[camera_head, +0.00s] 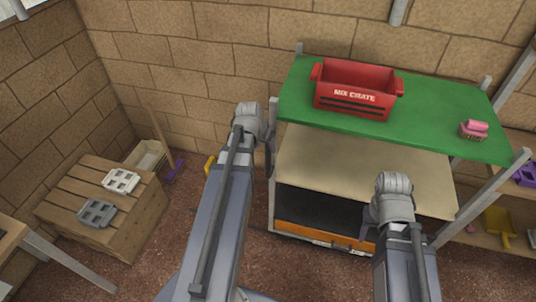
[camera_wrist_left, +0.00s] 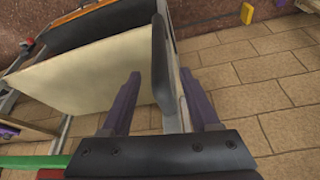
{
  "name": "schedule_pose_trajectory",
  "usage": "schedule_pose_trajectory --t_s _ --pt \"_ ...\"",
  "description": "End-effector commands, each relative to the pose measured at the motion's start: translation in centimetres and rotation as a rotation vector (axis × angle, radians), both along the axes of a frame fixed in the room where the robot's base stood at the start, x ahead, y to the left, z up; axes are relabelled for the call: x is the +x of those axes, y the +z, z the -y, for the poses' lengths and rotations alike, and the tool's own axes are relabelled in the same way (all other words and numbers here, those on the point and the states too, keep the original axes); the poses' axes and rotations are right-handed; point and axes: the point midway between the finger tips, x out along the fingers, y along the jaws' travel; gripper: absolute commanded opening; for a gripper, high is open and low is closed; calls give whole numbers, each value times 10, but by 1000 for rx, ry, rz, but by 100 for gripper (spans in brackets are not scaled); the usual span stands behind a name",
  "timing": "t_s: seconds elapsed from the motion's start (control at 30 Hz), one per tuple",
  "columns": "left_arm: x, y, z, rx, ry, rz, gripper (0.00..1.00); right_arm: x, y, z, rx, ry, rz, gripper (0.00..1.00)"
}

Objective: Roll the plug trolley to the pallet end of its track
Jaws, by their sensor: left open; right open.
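I cannot clearly make out the plug trolley. A black bay with an orange front edge (camera_head: 325,238) sits low in the stand, under a beige sloping board (camera_head: 365,165). The board also shows in the left wrist view (camera_wrist_left: 90,75). My left gripper (camera_head: 270,150) is beside the stand's left post, its fingers largely hidden in the head view. In the left wrist view my left gripper (camera_wrist_left: 162,75) is open, with a dark upright bar (camera_wrist_left: 160,60) between its purple fingers; I cannot tell contact. My right gripper (camera_head: 367,230) is open in front of the board's lower edge.
A slatted wooden box (camera_head: 137,215) at left carries a white and a grey tray. Shelves stand at right. Brown floor (camera_head: 165,270) is free at front left.

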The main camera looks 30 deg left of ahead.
Motion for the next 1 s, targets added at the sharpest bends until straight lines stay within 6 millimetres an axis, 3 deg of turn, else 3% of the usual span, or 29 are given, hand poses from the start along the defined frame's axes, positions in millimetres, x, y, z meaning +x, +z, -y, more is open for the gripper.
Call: schedule_pose_trajectory --t_s 0.03,0.4,0.77,1.0 --pt "3 -11 0 0 -1 0 62 0 -11 0 0 0 0 50" --pt "21 -54 -1 0 -1 0 62 0 -54 0 0 0 0 50" --pt "24 -57 -1 0 0 0 62 0 -57 0 0 0 0 50" --pt "24 -57 -1 0 0 0 38 0 -57 0 0 0 0 50"
